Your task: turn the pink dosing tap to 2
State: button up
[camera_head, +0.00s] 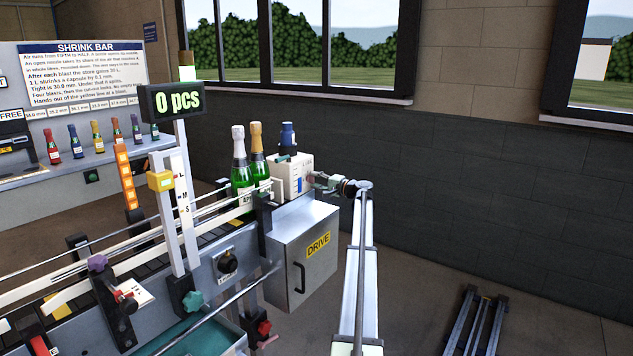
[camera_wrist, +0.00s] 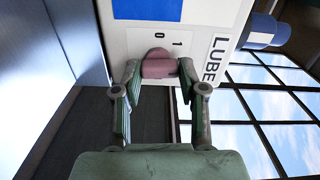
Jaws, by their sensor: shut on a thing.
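The pink dosing tap (camera_wrist: 158,64) sits on a white panel (camera_wrist: 205,14) in the wrist view. My gripper (camera_wrist: 158,76) has its two fingers closed on either side of the tap. The printed marks 0 and 1 show on the panel beside the tap; a mark 2 is not visible to me. A LUBE label (camera_wrist: 216,58) is next to them. In the head view my gripper (camera_head: 318,180) is at the right side of the white lube box (camera_head: 290,170), and the tap is too small and covered to read its angle.
The box stands above the grey DRIVE cabinet (camera_head: 300,262), with a blue cap (camera_head: 288,136) on top. Green and gold bottles (camera_head: 241,165) stand close left of it on the conveyor.

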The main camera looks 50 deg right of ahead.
jog(key=shift+r+m, duration=0.1)
jog(key=shift+m, duration=0.5)
jog(key=o, duration=1.1)
jog(key=shift+w, duration=0.1)
jog(key=shift+o, duration=0.2)
jog(key=s, duration=1.2)
jog(key=shift+d, duration=0.2)
